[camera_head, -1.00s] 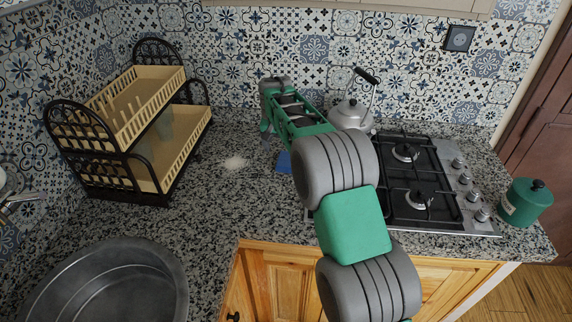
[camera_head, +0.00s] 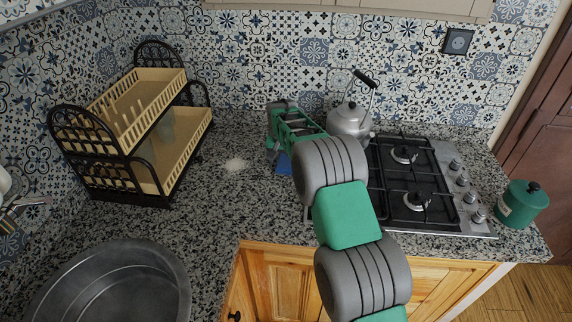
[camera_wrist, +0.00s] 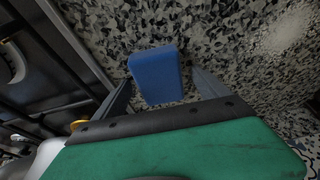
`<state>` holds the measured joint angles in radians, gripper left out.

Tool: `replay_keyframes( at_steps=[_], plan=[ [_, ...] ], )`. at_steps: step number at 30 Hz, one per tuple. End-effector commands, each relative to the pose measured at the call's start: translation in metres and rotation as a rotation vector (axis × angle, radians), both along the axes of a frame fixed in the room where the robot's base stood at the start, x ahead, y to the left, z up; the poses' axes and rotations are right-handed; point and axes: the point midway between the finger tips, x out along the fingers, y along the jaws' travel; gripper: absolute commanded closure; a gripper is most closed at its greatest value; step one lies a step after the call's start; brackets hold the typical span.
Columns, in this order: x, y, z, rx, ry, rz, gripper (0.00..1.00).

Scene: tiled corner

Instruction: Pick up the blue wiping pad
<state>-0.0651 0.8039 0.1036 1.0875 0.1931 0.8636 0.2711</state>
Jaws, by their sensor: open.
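The blue wiping pad (camera_wrist: 156,76) lies on the speckled counter, in the wrist view between the two fingers of my gripper (camera_wrist: 160,95). The fingers are spread, with the pad's near end between their tips and a gap on each side. In the head view the pad (camera_head: 284,163) shows as a small blue patch, partly hidden by my arm. My gripper (camera_head: 272,145) is low over the counter there, pointing down beside the pad. I cannot tell how high the fingertips are above the counter.
A white powdery patch (camera_head: 235,164) lies left of the pad. A two-tier dish rack (camera_head: 130,165) stands further left. A kettle (camera_head: 350,119) and gas hob (camera_head: 409,185) are to the right. A metal basin (camera_head: 110,285) is at front left; a green pot (camera_head: 522,204) is far right.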

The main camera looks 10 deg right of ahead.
Motion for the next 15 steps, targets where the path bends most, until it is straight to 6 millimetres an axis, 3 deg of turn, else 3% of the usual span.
replay_keyframes(
  at_steps=[3, 15],
  plan=[
    [0.0, 0.0, -0.0023, 0.0, 0.0, 0.0, 0.15],
    [-0.0001, 0.0001, -0.0014, 0.0, 0.0, 0.0, 0.48]
  ],
)
